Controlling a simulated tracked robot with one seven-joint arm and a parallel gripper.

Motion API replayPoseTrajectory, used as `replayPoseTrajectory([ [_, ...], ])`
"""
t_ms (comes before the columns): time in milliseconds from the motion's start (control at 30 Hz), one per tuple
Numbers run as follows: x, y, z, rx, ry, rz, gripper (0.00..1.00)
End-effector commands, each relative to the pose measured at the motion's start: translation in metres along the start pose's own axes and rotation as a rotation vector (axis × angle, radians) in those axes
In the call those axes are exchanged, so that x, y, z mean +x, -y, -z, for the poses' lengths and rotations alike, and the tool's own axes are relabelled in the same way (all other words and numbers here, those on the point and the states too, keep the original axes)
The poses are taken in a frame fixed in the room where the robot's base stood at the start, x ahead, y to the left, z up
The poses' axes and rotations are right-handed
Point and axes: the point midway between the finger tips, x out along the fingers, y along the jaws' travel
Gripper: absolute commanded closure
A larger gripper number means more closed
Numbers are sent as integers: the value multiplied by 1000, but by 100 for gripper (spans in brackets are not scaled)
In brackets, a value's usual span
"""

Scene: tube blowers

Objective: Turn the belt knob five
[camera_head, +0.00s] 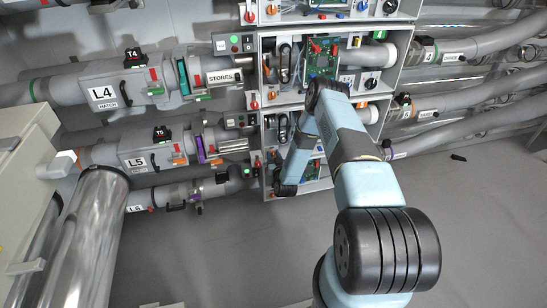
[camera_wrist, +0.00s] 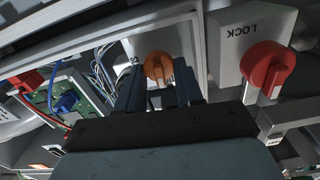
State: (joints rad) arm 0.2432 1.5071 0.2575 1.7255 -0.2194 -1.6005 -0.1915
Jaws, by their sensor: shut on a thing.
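The orange knob (camera_wrist: 158,66) is in the wrist view, on a pale plate inside a cabinet bay. My gripper (camera_wrist: 160,84) has one dark finger on each side of it and is shut on it. The fingers cover the lower part of the knob, and its label is mostly hidden. In the head view my arm crosses the lower bays of the cabinet, and I cannot make out the fingers or the held knob there. The L5 tube unit (camera_head: 137,160), with a T5 tag, runs into the cabinet from the left.
A red LOCK knob (camera_wrist: 265,68) sits close to the right of my gripper in the wrist view, past a cabinet wall. A green circuit board (camera_wrist: 65,98) and loose wires lie to the left. The L4 tube unit (camera_head: 105,93) runs above L5.

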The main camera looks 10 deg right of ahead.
Motion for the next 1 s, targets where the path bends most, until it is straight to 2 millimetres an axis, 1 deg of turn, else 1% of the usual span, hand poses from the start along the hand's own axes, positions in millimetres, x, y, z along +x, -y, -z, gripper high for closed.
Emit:
replayPoseTrajectory([
  [267,0,-2,0,211,1,-1,94],
  [1000,-1,-8,-4,916,0,-4,94],
])
